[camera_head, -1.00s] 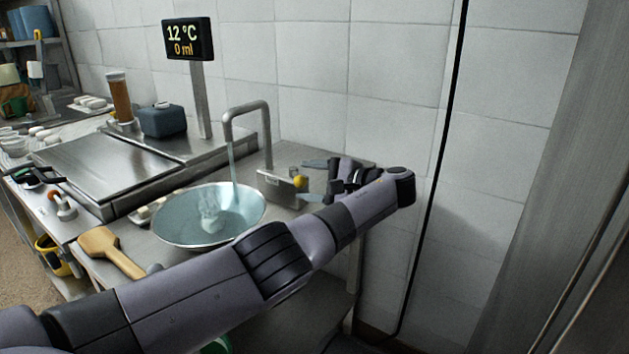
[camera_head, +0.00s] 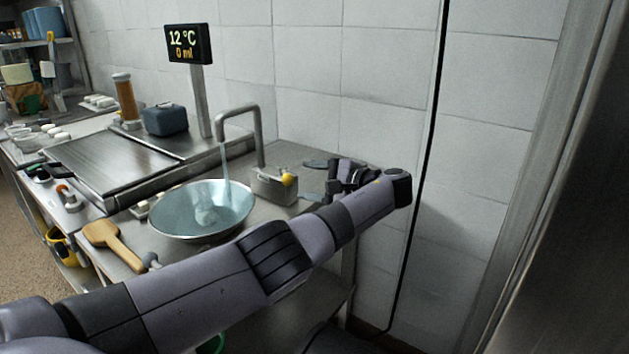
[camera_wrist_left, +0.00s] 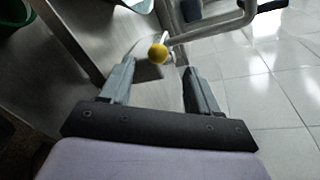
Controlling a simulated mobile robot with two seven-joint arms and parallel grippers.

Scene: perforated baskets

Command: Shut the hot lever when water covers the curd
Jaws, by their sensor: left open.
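A metal bowl (camera_head: 165,230) stands under the tap (camera_head: 260,135). A thin water stream (camera_head: 226,165) runs into it. A pale lump, seemingly the curd (camera_head: 205,214), sits in the bluish bowl; I cannot tell whether water covers it. A yellow knob (camera_head: 289,180) is on the tap's metal block (camera_head: 270,190); its lever is hard to make out, and I cannot tell whether it is the hot one. My left gripper (camera_head: 313,180) is open just right of the block. In the left wrist view the yellow knob (camera_wrist_left: 158,54) shows just beyond and between the open fingertips (camera_wrist_left: 158,68).
A display (camera_head: 188,44) on a post reads 12 °C and 0 ml. A wooden paddle (camera_head: 112,244) lies left of the bowl. A dark blue box (camera_head: 165,119) and an amber cylinder (camera_head: 126,97) stand behind. The tiled wall is close behind the gripper.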

